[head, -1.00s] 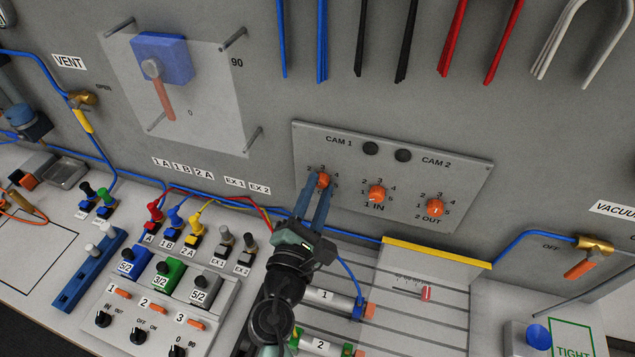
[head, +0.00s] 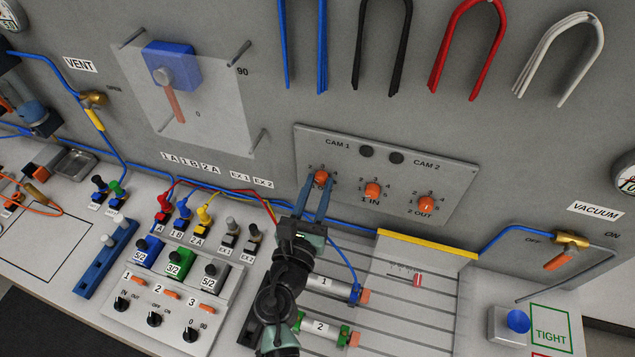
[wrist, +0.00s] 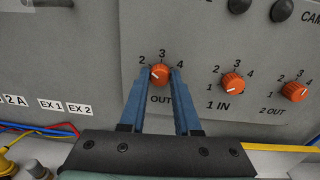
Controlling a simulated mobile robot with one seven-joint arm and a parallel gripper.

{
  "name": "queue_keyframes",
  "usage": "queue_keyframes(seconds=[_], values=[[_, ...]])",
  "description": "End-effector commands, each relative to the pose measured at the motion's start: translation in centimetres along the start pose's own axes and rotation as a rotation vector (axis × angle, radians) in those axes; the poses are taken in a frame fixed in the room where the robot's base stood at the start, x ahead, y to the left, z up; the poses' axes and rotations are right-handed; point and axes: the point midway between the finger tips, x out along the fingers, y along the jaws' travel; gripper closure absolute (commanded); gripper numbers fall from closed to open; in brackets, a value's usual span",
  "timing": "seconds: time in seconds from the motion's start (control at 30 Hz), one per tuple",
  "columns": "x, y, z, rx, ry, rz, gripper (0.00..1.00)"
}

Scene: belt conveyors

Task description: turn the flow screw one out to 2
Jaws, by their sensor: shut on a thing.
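The flow screw one out is the leftmost orange knob (head: 321,177) on the grey CAM panel. It also shows in the wrist view (wrist: 160,73) above a label reading OUT, with 2, 3 and 4 around it. My gripper (wrist: 162,76) has its blue fingers on both sides of this knob and is shut on it. The gripper also shows in the head view (head: 320,184). The knob's small white mark sits on its left side. The left finger hides the place of the 1, so the exact setting is hard to read.
To the right on the same panel (head: 448,205) are the 1 IN knob (head: 372,190) and the 2 OUT knob (head: 426,203). Cables and a yellow strip (head: 428,243) lie below. Cylinders (head: 325,283) lie under my arm. The panel front is otherwise clear.

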Motion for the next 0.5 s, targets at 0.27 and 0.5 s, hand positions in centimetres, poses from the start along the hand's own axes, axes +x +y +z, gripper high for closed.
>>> queue_keyframes(seconds=[0.27, 0.5], values=[[-0.04, 0.05, -0.11, -0.05, 0.004, 0.001, 1.0], [-0.04, 0.05, -0.14, -0.054, 0.004, 0.001, 1.0]])
